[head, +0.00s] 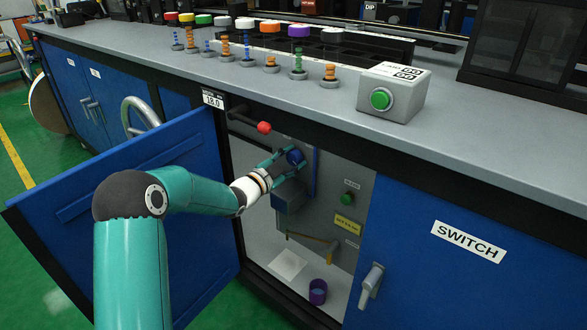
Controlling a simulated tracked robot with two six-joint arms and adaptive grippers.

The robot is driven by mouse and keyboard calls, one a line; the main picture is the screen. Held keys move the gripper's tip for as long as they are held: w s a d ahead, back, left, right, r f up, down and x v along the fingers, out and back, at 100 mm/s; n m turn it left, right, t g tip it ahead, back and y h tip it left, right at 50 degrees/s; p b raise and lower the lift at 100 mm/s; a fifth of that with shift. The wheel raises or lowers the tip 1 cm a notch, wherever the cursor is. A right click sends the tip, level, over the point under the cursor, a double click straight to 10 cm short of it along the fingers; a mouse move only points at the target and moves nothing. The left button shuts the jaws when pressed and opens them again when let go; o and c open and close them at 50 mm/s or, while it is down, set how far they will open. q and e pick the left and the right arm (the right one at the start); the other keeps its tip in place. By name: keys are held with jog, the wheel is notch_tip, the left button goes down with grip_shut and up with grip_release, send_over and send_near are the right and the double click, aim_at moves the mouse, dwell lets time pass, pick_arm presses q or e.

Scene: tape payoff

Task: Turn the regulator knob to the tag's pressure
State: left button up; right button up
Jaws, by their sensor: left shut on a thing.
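The regulator knob (296,157) is a small round blue knob on the grey panel inside the open cabinet. My left gripper (288,157) reaches in from the left and is shut on the knob, with its teal fingers on either side. A dark blue-grey box (289,198), perhaps the regulator body, sits just below the gripper. A yellow tag (347,224) is on the panel to the lower right; its text is too small to read surely. My right gripper is not in view.
A red-knobbed lever (264,127) juts out just above the gripper. A green button (347,198), brass handle (315,245) and purple cup (318,291) are inside. The SWITCH door (440,270) is closed.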

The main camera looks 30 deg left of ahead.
pick_arm(q)
jog(key=shift+d+f+m, duration=0.15)
jog(key=shift+d+m, duration=0.05)
jog(key=shift+m, duration=0.1)
jog(key=o, duration=1)
jog(key=shift+o, duration=0.7)
jog(key=shift+a, duration=0.1)
jog(key=s, duration=1.2)
jog(key=shift+a, duration=0.45)
